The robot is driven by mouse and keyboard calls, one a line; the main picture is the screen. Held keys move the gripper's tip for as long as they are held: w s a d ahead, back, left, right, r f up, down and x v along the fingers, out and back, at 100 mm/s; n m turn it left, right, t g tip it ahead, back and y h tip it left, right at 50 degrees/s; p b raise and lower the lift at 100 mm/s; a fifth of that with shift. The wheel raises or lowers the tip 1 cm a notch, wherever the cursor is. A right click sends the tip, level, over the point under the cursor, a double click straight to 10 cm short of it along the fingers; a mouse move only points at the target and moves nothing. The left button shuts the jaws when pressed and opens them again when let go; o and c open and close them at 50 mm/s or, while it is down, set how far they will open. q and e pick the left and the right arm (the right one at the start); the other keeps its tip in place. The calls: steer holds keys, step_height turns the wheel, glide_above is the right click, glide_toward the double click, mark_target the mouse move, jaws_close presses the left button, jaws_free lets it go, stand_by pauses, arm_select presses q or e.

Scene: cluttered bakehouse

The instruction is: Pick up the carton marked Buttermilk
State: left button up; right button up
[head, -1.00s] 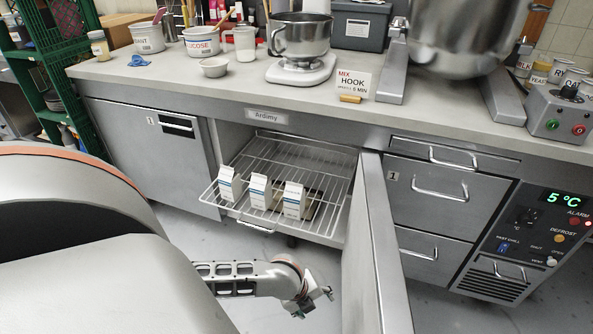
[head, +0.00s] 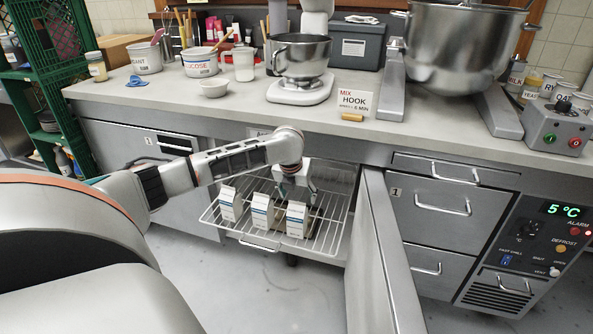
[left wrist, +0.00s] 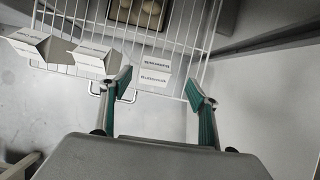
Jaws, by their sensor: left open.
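Three white cartons stand in a row on a pulled-out wire shelf (head: 330,215) in the open cabinet: a left one (head: 230,205), a middle one (head: 262,212) and a right one (head: 297,219). My left gripper (head: 299,189) is open and empty, above and close to the right carton. Its teal fingertips (left wrist: 160,87) appear on either side of that carton in the left wrist view, not closed on it. My right gripper is not in view.
The open cabinet door (head: 384,255) stands just right of the shelf. The worktop (head: 235,108) overhangs behind, with a mixer bowl (head: 301,53) and tubs. A tray with round items (left wrist: 138,14) lies deeper in the cabinet. The floor in front is clear.

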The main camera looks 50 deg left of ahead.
mark_target(297, 202)
arm_select(q)
steer(key=shift+x, duration=1.05)
steer(key=f+b, duration=0.1)
steer(key=f, duration=0.1)
steer(key=a+f+b, duration=0.1)
steer(key=f, duration=0.1)
steer(key=shift+w+a+f+b, duration=0.1)
steer(key=shift+w+f+b, duration=0.05)
steer(key=shift+f+b, duration=0.25)
steer(key=shift+w, duration=0.15)
steer(key=shift+r, duration=0.45)
jaws_close()
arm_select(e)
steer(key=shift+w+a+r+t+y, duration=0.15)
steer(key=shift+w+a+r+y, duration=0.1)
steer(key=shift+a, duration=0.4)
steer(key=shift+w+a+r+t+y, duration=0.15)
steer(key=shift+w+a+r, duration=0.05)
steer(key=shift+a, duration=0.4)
